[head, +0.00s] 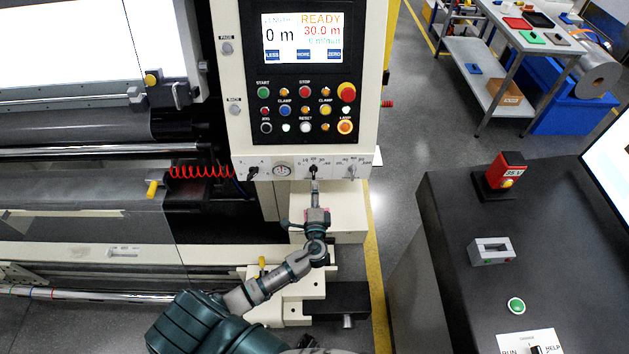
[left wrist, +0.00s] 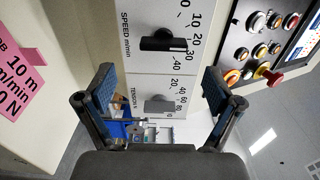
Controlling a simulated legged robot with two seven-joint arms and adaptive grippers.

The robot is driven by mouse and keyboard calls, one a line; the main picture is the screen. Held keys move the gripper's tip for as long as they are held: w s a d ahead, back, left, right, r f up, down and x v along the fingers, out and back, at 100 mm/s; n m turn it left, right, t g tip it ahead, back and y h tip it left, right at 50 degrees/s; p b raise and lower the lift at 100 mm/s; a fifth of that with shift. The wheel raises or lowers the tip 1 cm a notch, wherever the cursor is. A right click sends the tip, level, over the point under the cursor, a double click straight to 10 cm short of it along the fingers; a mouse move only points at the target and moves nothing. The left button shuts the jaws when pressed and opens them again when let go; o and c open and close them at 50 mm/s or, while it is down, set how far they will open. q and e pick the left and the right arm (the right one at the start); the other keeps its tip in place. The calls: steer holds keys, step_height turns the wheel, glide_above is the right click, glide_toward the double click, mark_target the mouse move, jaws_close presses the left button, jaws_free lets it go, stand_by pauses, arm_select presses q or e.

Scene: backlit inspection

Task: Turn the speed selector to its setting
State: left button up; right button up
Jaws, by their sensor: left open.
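The speed selector (left wrist: 163,42) is a black bar knob on a white panel marked "SPEED m/min". In the left wrist view its bar lies crosswise, its right end near the 20 and 30 marks; the exact mark is hard to tell. It also shows in the head view (head: 314,169). My left gripper (left wrist: 158,75) is open and empty, its fingers spread either side in front of the panel, apart from the knob. In the head view my left gripper (head: 314,185) is just below the selector. My right gripper is not in view.
The grey tension knob (left wrist: 159,105) sits beside the speed selector. A pink job note (left wrist: 18,75) is partly readable: "10 m", "m/min", "0 N". Lit buttons (head: 305,110) and a READY screen (head: 303,38) are above. A dark desk (head: 450,240) stands at right.

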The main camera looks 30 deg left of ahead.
arm_select(q)
steer(key=v, duration=0.5)
steer(key=shift+w, duration=0.1)
steer(key=shift+f, duration=0.1)
